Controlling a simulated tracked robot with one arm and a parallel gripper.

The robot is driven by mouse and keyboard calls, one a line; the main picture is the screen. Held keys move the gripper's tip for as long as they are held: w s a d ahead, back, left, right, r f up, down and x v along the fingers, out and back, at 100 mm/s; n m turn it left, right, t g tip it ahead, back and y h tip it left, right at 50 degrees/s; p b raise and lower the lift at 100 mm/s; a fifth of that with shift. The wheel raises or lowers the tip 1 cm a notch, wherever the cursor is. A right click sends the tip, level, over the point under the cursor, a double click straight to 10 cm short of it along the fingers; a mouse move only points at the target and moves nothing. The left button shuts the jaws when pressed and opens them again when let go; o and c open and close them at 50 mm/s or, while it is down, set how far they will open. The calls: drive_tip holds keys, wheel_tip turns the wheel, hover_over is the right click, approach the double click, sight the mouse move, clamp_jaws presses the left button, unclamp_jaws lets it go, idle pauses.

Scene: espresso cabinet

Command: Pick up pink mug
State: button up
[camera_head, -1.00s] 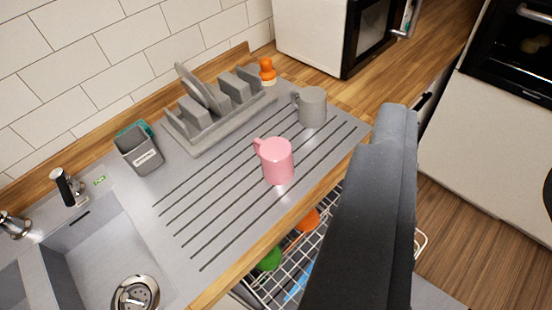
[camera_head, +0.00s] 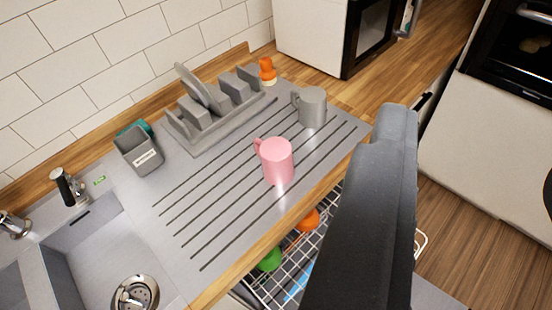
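The pink mug (camera_head: 277,162) stands upright on the grooved grey drainboard (camera_head: 205,225), near its front edge. Its handle points to the upper left. A dark grey part of my arm (camera_head: 368,215) rises on the right side of the view, to the right of the mug and apart from it in the picture. My gripper's fingertips cannot be made out, so I cannot tell whether it is open or shut. Nothing is seen touching the mug.
A grey mug (camera_head: 312,108) stands behind the pink one. A grey dish rack (camera_head: 215,122), an orange-topped brush (camera_head: 267,71) and a grey caddy (camera_head: 139,151) line the back. The sink (camera_head: 90,245) is at left. An open dishwasher rack (camera_head: 300,262) lies below the counter's front edge.

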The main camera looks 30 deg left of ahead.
drive_tip(key=o, duration=0.6)
drive_tip(key=shift+w, duration=0.15)
drive_tip(key=o, duration=0.5)
drive_tip(key=shift+w+a+f, duration=0.1)
drive_tip(key=shift+w+f, duration=0.25)
drive_tip(key=shift+w, duration=0.25)
drive_tip(key=shift+o, duration=0.4)
drive_tip(key=w+a+f+p, duration=0.1)
drive_tip(key=w+f+p, duration=0.2)
drive_tip(key=w+f, duration=0.3)
drive_tip(key=shift+w+a+n+g, duration=0.3)
drive_tip(key=shift+w+a, duration=0.05)
drive_tip(key=shift+w, duration=0.75)
drive_tip(key=n+g+y+p, duration=0.2)
drive_tip(key=n+y+p, duration=0.3)
drive_tip(key=p, duration=0.4)
approach(275, 167)
drive_tip(key=m, duration=0.1)
drive_tip(key=x, duration=0.8)
drive_tip(key=shift+x, duration=2.6)
drive_tip(key=shift+w+f, duration=0.25)
drive_tip(key=shift+w, duration=0.2)
